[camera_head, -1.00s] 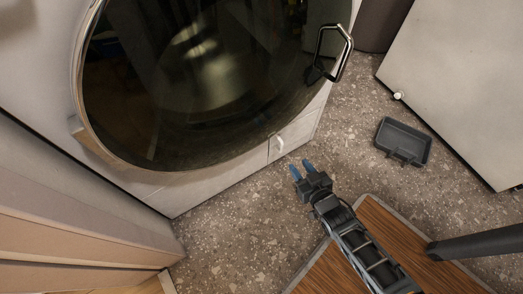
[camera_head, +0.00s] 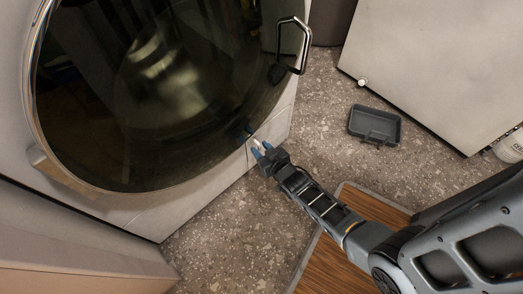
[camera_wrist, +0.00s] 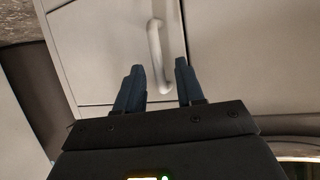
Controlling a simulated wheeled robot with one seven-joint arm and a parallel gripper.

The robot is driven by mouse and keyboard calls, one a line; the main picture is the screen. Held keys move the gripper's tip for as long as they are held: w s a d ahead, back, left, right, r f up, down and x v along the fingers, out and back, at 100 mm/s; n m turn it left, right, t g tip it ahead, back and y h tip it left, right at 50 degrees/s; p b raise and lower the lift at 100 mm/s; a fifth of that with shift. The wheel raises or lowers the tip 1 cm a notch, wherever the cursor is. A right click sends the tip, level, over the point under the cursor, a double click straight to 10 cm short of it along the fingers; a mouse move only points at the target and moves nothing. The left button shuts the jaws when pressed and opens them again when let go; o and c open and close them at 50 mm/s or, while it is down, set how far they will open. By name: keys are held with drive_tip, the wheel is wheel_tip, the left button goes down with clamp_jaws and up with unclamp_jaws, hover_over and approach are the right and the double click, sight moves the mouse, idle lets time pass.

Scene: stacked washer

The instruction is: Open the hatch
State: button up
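The washer's small square hatch (camera_head: 268,139) is at the lower right of its front and looks closed. In the wrist view the hatch panel (camera_wrist: 100,50) carries a pale curved bar handle (camera_wrist: 158,58). My gripper (camera_head: 262,149) is at the hatch, and its body hides part of it in the head view. In the wrist view my gripper (camera_wrist: 160,66) is open, its two dark blue fingers apart. The lower end of the handle lies between the fingers in the picture. I see no finger pressed on it; the exact depth cannot be told.
The large round glass door (camera_head: 150,90) with its metal handle (camera_head: 294,45) is above the hatch. A grey tray (camera_head: 375,125) lies on the speckled floor. A pale cabinet (camera_head: 440,60) stands at right, and a wood-patterned mat (camera_head: 375,212) lies below.

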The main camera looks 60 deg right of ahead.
drive_tip(key=shift+c, duration=0.5)
clamp_jaws()
